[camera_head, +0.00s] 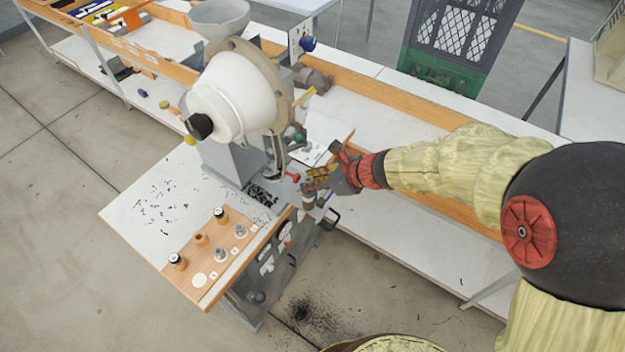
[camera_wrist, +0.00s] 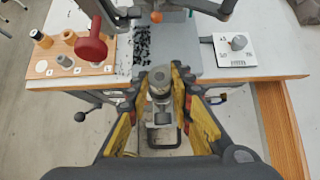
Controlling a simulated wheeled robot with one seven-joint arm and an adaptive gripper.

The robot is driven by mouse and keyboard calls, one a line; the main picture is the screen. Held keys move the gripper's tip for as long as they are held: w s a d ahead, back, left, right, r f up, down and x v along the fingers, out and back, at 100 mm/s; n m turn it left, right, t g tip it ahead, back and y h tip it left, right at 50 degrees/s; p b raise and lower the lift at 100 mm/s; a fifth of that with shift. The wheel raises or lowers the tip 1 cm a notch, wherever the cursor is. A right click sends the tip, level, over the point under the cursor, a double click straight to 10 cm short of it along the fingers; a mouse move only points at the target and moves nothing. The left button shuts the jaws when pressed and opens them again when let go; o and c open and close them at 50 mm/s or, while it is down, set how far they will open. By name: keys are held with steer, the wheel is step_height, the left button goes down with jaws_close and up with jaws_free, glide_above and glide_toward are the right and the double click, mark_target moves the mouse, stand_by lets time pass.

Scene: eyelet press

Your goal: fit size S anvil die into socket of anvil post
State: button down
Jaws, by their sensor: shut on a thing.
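In the wrist view my gripper (camera_wrist: 160,80) is shut on a small grey metal cylinder (camera_wrist: 159,84), the anvil die; its size mark cannot be read. In the head view my gripper (camera_head: 318,178) is at the front right of the press, by the bench edge, and mostly hides the die. A grey metal part (camera_head: 308,201) shows just below my fingers in the head view; I cannot tell whether it is the anvil post or the die. The socket is hidden, so I cannot tell whether the die touches it.
The white press (camera_head: 230,95) stands over the bench. A wooden die board (camera_head: 210,250) holds several black-topped and metal pieces. A red knob (camera_wrist: 92,45) is at the left in the wrist view. A white plate (camera_wrist: 233,60) bearing a grey cylinder lies right. Black scraps lie near the press base.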

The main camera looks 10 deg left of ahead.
mark_target(313, 194)
steer(key=shift+f+b, duration=0.6)
steer(key=shift+f, duration=0.05)
stand_by(2.0)
steer(key=c, duration=1.5)
jaws_free()
steer(key=shift+c, duration=0.2)
steer(key=shift+o, duration=0.2)
steer(key=shift+r, duration=0.15)
step_height(313, 194, up, 5)
steer(key=p, duration=0.4)
